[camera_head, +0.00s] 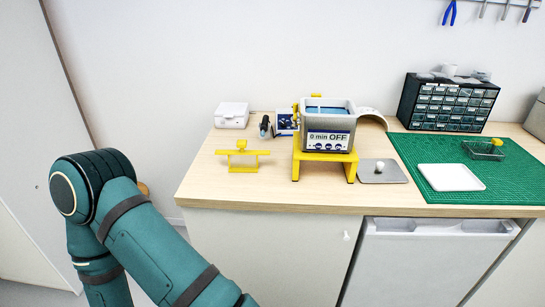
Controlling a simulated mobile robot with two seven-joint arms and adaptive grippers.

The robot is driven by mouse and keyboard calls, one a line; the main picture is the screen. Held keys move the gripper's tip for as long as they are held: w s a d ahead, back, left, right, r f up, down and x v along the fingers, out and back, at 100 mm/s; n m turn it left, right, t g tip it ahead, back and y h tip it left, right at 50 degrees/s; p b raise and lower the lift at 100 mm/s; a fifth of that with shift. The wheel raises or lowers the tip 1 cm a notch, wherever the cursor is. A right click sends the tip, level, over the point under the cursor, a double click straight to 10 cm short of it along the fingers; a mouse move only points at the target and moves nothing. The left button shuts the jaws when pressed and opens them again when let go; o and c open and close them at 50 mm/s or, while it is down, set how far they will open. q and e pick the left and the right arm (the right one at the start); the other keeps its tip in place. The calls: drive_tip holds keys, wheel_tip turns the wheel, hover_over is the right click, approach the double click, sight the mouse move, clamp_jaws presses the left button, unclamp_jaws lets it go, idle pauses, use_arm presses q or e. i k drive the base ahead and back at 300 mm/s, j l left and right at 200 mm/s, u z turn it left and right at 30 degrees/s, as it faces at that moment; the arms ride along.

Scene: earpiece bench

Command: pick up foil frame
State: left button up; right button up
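A small yellow frame-like piece (243,158) with a crossbar and short upright parts stands at the left of the bench top; it may be the foil frame, but no foil can be made out on it. My teal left arm fills the lower left, in front of the bench and left of it. Its gripper is out of the picture. My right arm and gripper are not in view.
An ultrasonic bath (328,126) reading "0 min OFF" stands on a yellow stand (325,156). A white box (232,115) is behind left. A grey plate (393,174), white tray (436,184), wire basket (484,150), green mat (506,188) and drawer cabinet (447,103) are right.

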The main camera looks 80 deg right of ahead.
sight(241, 160)
drive_tip(key=k+l+z, duration=0.1)
drive_tip(key=z, duration=2.05)
drive_tip(key=i+l, duration=0.05)
